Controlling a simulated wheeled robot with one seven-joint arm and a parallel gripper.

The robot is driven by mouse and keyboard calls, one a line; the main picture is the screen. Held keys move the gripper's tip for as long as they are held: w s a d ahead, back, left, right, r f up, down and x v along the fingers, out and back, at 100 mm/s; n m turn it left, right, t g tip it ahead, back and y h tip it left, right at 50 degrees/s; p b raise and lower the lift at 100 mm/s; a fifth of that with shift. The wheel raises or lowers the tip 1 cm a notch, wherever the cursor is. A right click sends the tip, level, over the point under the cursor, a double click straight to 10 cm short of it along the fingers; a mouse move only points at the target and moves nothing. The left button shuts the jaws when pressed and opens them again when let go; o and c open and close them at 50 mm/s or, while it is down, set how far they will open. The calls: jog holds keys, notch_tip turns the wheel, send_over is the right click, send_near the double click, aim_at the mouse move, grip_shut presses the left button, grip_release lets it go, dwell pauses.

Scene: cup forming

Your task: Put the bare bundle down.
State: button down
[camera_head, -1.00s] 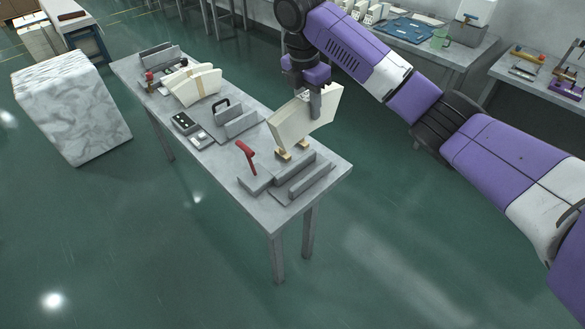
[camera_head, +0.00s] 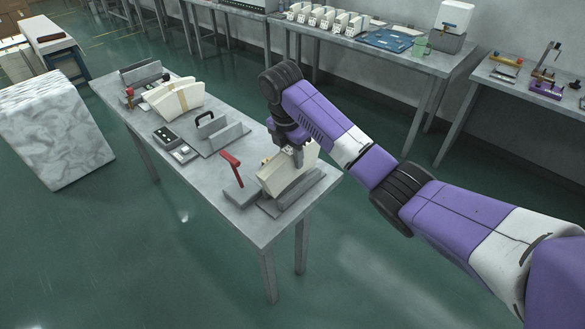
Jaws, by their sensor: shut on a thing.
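The bare bundle (camera_head: 272,181) is a cream block of sheets with no band seen on it. It stands at the near right end of the grey table, at a grey fixture (camera_head: 314,182) with low walls. My gripper (camera_head: 298,160) is over the bundle, shut on its upper edge, with the fingers pointing down. The arm partly hides the bundle's top. The bundle's lower edge meets the fixture's wall, and I cannot tell whether it rests on the bottom.
A red-handled lever (camera_head: 231,163) stands just left of the bundle. A cream bundle with a tan band (camera_head: 183,97) stands farther back on the table (camera_head: 255,232). A black-handled grey block (camera_head: 206,122) and a dark switch box (camera_head: 167,135) lie between.

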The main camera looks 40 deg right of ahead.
aim_at(293, 168)
jog(key=shift+f, duration=2.05)
jog(key=shift+f, duration=0.15)
jog(key=c, duration=1)
grip_release()
jog(key=r, duration=0.3)
jog(key=a+r+p, duration=0.1)
jog(key=r, duration=0.3)
jog(key=r+p, duration=0.1)
jog(key=r, duration=0.3)
jog(key=shift+a+r, duration=0.4)
jog(key=shift+r, duration=0.2)
